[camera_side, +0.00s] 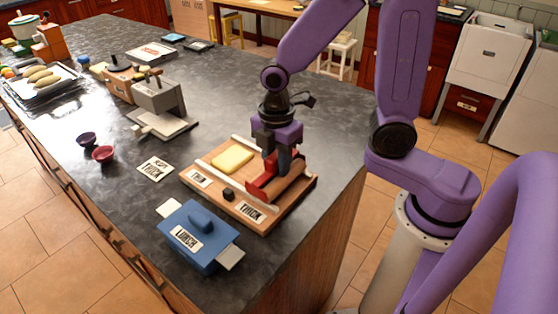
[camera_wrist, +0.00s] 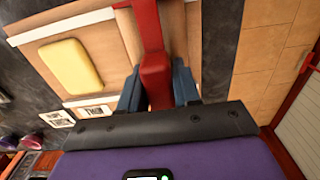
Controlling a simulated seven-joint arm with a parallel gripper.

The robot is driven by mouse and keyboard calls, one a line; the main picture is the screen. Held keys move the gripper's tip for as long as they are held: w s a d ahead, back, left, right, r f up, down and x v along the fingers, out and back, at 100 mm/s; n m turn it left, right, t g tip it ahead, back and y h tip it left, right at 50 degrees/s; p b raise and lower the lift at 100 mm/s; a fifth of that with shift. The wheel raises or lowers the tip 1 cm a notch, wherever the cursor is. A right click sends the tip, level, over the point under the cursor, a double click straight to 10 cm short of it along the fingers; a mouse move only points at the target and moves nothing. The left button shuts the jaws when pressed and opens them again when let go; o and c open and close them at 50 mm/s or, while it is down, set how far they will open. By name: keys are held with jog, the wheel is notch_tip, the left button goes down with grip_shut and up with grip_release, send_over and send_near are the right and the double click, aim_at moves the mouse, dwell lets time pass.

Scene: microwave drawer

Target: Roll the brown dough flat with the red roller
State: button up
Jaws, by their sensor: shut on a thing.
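A pale yellow slab (camera_side: 232,157) lies on the wooden board (camera_side: 213,166), and it also shows in the wrist view (camera_wrist: 71,66). It looks yellow, not brown. The red roller (camera_side: 260,190) is at the board's right side, with a brown cylinder beside its red frame. My gripper (camera_side: 277,170) points down over it. In the wrist view, the blue-grey fingers (camera_wrist: 158,90) sit on either side of the roller's red handle (camera_wrist: 154,72) and are shut on it. The slab is to the left of the roller, apart from it.
The board has pale rails and THIN and THICK labels (camera_side: 251,211), with a small dark block (camera_side: 228,194) at its front. A blue LUNCH box (camera_side: 200,238) stands in front. A card (camera_side: 155,168) and a grey press (camera_side: 158,105) are left. The counter's right edge is close to the board.

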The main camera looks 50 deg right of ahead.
jog(key=shift+w, duration=1.95)
dwell(0.4)
jog(key=shift+s+r, duration=0.5)
jog(key=shift+r, duration=0.5)
jog(key=shift+s+r, duration=0.45)
jog(key=shift+r, duration=0.55)
jog(key=shift+s+r, duration=0.5)
jog(key=shift+r, duration=0.5)
